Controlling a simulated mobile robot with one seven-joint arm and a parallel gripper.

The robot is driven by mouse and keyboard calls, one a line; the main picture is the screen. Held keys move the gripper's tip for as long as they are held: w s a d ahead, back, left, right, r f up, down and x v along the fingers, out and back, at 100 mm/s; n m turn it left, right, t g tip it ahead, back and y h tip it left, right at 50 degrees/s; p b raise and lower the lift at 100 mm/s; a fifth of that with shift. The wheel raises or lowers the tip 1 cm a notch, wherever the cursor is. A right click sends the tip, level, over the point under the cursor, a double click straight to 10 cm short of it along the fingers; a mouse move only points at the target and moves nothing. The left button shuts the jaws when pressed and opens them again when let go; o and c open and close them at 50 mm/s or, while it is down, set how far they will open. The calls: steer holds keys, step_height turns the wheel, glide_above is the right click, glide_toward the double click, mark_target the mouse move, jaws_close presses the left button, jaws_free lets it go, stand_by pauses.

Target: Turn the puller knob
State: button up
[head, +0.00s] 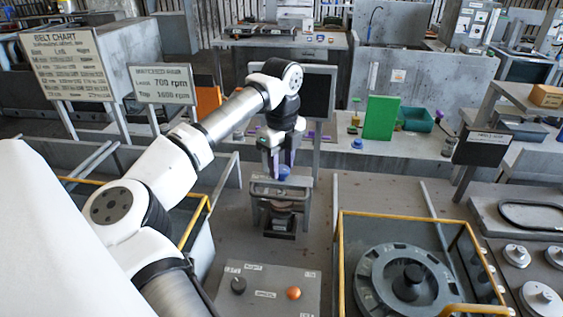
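A blue knob (285,172) sits on top of a small grey metal frame (262,188), a puller by its look, near the middle of the head view. A dark, rounded part (283,218) is under the frame's crossbar. My gripper (280,170) points straight down at the knob, with its purplish fingers at the knob's sides. The fingers hide part of the knob. At this size I cannot tell whether they touch it or stand slightly apart from it.
A control panel (262,308) with a black knob and an orange button is in front. A yellow-railed enclosure (341,262) around a large grey wheel stands to the right. A bench (400,150) with a green panel (381,118) runs behind. Floor around the frame is clear.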

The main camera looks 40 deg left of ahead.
steer(key=c, duration=0.5)
steer(key=m+b, duration=0.2)
steer(key=m, duration=0.1)
steer(key=shift+f+m, duration=0.1)
steer(key=shift+m, duration=0.3)
steer(key=m+b, duration=0.1)
steer(key=m, duration=0.5)
steer(key=shift+b, duration=0.4)
steer(key=m, duration=1.1)
steer(key=shift+m, duration=0.6)
